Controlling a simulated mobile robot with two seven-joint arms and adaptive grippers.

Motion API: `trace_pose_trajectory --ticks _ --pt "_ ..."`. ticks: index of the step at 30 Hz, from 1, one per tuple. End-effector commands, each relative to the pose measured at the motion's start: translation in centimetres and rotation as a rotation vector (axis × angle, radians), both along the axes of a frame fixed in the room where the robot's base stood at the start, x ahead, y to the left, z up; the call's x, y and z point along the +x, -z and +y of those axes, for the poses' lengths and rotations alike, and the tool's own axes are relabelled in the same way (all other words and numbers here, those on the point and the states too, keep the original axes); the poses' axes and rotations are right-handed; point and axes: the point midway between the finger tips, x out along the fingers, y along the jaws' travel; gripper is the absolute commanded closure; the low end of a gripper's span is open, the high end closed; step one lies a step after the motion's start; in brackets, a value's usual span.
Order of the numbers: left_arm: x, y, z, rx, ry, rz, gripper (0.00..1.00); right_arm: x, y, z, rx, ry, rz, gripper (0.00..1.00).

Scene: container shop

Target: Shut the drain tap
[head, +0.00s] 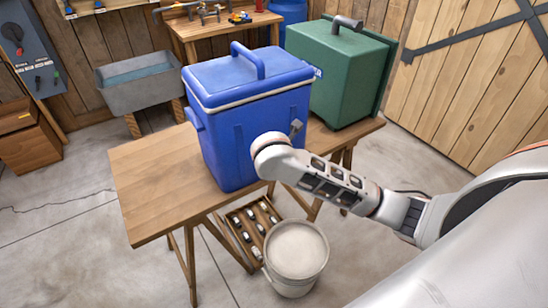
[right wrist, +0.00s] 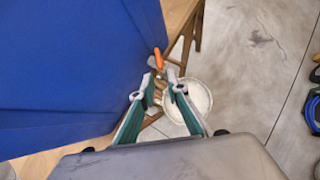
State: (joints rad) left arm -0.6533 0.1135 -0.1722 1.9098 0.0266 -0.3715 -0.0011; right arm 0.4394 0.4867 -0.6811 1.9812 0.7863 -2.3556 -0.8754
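The drain tap's orange handle (right wrist: 159,59) shows in the right wrist view, beside the blue cooler (right wrist: 60,70). The handle stands up just beyond my right gripper's fingertips. My right gripper (right wrist: 160,79) is open, with a narrow gap between its two fingers. Whether a finger touches the handle I cannot tell. In the head view the blue cooler (head: 225,130) stands lidded on the table, and my right arm reaches its right side. The tap is hidden there behind my wrist. My left gripper is not in view.
The wooden table (head: 150,190) carries the cooler and a green box (head: 335,75). A pale bucket (head: 296,250) stands on the floor below the tap side, also in the right wrist view (right wrist: 198,100). A slatted crate (head: 235,222) is beside it.

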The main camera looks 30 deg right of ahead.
Motion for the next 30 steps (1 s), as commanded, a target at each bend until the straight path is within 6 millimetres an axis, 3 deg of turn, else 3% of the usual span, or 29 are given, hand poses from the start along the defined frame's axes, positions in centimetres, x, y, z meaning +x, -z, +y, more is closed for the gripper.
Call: trace_pose_trajectory --ticks 3,7,21,30 --pt "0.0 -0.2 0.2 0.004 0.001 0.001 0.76 0.3 -1.3 -0.8 -0.054 -0.016 0.012 0.85" --pt "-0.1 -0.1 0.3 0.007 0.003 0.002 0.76 0.7 -1.3 -1.3 -0.071 -0.018 0.016 0.85" --pt "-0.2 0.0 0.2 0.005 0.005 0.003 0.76 3.8 3.2 -4.3 -0.068 -0.016 0.014 0.85" --pt "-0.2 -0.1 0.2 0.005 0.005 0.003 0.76 4.3 4.0 -4.8 -0.066 -0.018 0.014 0.85"
